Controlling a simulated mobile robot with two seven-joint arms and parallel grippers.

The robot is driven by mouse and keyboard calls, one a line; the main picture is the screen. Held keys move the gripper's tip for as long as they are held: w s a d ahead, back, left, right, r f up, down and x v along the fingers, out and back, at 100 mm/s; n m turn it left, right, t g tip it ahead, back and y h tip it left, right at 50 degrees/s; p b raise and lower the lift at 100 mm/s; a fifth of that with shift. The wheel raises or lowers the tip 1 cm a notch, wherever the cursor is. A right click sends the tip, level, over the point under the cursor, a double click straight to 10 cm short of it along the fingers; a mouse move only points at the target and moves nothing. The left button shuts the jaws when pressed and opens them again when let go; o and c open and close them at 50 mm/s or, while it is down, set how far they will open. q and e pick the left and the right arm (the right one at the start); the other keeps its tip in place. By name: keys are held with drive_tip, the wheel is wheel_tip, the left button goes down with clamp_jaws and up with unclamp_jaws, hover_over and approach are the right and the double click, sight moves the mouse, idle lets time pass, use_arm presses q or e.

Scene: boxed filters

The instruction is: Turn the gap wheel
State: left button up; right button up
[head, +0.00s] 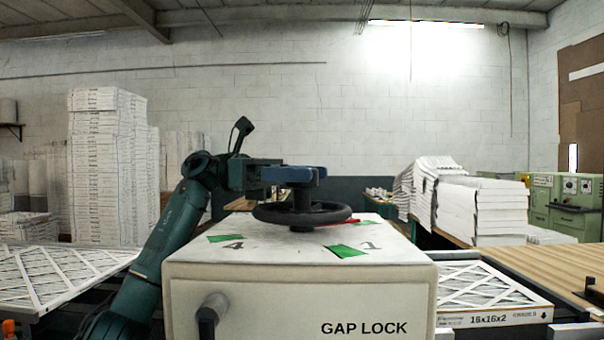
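The gap wheel (268,213) is a black round handwheel lying flat on top of a pale box marked "GAP LOCK" (300,300). My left gripper (302,187) is above the wheel's middle, with its blue part level over the hub. Its fingertips are hard to make out against the dark hub, so I cannot tell whether they touch or grip it. Green marks lie on the box top by the numbers 4 (225,238) and 1 (346,251), and a red mark (340,221) shows partly behind the wheel. My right gripper is not in view.
A black handle (208,322) sticks out of the box front. Framed filters lie left (50,275) and right (490,290) of the box. White stacks (105,165) stand behind left, and more (485,210) behind right. Green machines (562,200) stand at the far right.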

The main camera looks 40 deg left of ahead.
use_arm(q)
drive_tip(key=v, duration=1.2)
drive_tip(key=shift+a, duration=0.15)
drive_tip(key=shift+s+a, duration=0.2)
drive_tip(key=shift+a, duration=0.25)
